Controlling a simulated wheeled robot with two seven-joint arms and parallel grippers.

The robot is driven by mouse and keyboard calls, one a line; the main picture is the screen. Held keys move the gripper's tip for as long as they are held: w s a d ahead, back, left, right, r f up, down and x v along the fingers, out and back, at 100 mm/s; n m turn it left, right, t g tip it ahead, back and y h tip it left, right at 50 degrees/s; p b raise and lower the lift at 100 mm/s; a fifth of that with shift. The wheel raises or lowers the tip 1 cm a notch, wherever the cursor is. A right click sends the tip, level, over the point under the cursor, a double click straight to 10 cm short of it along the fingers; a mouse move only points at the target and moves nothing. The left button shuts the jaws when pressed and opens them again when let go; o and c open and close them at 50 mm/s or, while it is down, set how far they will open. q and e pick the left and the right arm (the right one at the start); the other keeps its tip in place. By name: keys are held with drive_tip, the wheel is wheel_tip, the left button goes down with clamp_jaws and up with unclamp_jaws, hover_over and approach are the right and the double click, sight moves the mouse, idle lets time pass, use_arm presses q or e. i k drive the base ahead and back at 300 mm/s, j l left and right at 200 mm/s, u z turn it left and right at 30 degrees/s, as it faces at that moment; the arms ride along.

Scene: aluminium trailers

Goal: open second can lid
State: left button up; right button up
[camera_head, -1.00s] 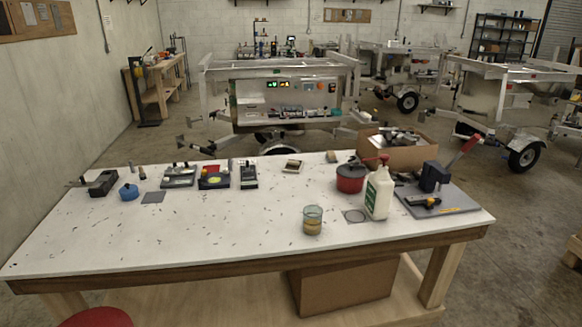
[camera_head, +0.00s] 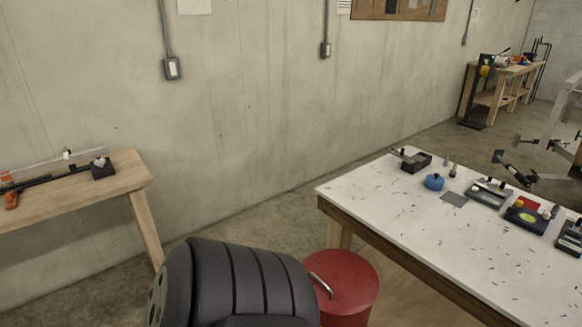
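A red round can (camera_head: 342,290) stands on the floor by the near left end of the white-topped table. Its red lid is on top and carries a curved metal handle (camera_head: 321,286). The lower part of the can is cut off by the bottom edge of the picture. A large black ribbed object (camera_head: 245,285) stands just left of the can and covers part of its left side; I cannot tell exactly what it is. Neither of my grippers is in view.
The white-topped table (camera_head: 400,210) fills the right side, with a blue round item (camera_head: 434,182) and several tools. A wooden bench (camera_head: 125,185) stands at the left by the concrete wall. Floor between bench and table is clear near the wall.

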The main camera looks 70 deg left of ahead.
sight(344, 283)
drive_tip(key=u, duration=1.95)
